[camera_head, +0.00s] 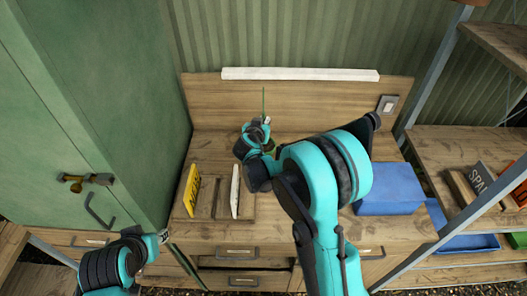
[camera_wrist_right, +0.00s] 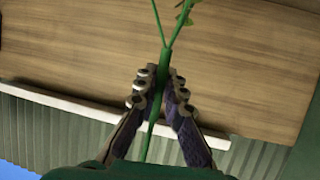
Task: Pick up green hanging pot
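The green hanging pot (camera_head: 269,146) is mostly hidden behind my right arm in the head view, above the back of the wooden workbench. A thin green upright part shows above my right gripper (camera_head: 265,121). In the right wrist view, the right gripper's fingers (camera_wrist_right: 159,88) are closed on both sides of a green stem-like part of the pot (camera_wrist_right: 162,70), and a few leaves show beyond. Whether the pot touches the bench is hidden. My left gripper (camera_head: 164,237) is low at the left by the cabinet, apart from the pot; its fingers are too small to read.
A wooden tray (camera_head: 220,212) with a yellow sign and a white board stands on the bench's left. A blue box (camera_head: 390,187) is at the right. A green cabinet (camera_head: 95,90) stands left, and shelving (camera_head: 470,145) right. A white strip (camera_head: 300,74) tops the backboard.

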